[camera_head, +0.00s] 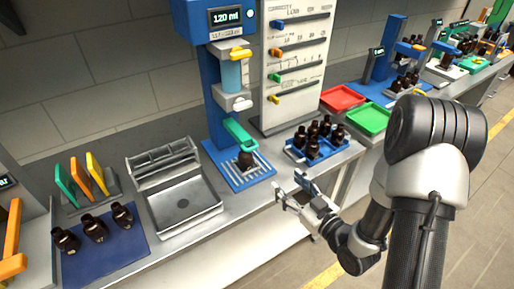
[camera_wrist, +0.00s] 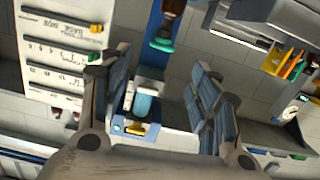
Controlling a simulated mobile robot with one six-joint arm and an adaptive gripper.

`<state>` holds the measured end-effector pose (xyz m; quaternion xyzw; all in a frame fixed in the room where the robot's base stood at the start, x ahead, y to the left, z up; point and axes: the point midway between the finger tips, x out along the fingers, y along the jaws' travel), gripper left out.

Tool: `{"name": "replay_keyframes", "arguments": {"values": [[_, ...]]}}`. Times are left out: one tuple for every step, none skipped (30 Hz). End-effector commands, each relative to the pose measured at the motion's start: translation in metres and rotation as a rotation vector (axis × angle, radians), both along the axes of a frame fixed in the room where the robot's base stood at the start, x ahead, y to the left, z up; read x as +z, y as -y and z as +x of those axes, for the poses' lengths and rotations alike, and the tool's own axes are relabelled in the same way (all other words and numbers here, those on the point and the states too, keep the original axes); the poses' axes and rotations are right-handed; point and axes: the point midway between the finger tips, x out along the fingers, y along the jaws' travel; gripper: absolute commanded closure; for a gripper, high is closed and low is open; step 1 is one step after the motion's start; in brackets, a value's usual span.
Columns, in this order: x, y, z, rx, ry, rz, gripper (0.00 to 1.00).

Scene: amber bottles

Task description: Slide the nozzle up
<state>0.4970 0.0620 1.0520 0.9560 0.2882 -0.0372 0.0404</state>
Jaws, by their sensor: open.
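The blue dispenser (camera_head: 213,90) with a "120 ml" display stands at the back of the bench. It carries a yellow lever (camera_head: 240,55), a light-blue cylinder (camera_head: 231,76), a grey block and, lowest, a green handle-like part (camera_head: 238,134), likely the nozzle slide. The green part sits just above a dark bottle (camera_head: 246,160) on the striped base. My gripper (camera_head: 292,187) is open and empty, in front of the bench and to the right of the dispenser. In the wrist view, the green part (camera_wrist: 160,46) and bottle (camera_wrist: 173,13) appear between and beyond my fingers (camera_wrist: 159,62).
A white panel (camera_head: 294,60) with coloured sliders stands right of the dispenser. A blue rack (camera_head: 318,153) of dark bottles lies near my gripper. A grey tray scale (camera_head: 180,203) stands to the left. Red (camera_head: 343,97) and green trays lie further right.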

Motion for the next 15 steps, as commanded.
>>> {"name": "replay_keyframes", "arguments": {"values": [[-0.003, 0.000, -0.004, 0.002, 0.012, 0.039, 0.44], [-0.002, -0.001, -0.006, 0.005, 0.022, 0.057, 0.44], [-0.002, -0.001, -0.008, 0.006, 0.031, 0.077, 0.44], [-0.002, -0.002, -0.009, 0.008, 0.037, 0.087, 0.44], [-0.001, -0.002, -0.009, 0.009, 0.042, 0.094, 0.44], [0.000, -0.003, -0.009, 0.010, 0.046, 0.099, 0.44], [0.000, -0.004, -0.007, 0.011, 0.048, 0.100, 0.44], [0.000, -0.006, -0.006, 0.012, 0.049, 0.100, 0.44], [0.000, -0.009, -0.002, 0.014, 0.050, 0.100, 0.44], [0.000, -0.011, 0.001, 0.013, 0.051, 0.100, 0.44], [0.001, -0.014, 0.005, 0.014, 0.050, 0.100, 0.44], [0.001, -0.018, 0.011, 0.015, 0.052, 0.099, 0.44], [0.001, -0.022, 0.015, 0.015, 0.052, 0.100, 0.44], [0.001, -0.025, 0.021, 0.015, 0.051, 0.098, 0.44], [0.001, -0.030, 0.028, 0.017, 0.053, 0.098, 0.44]]}}
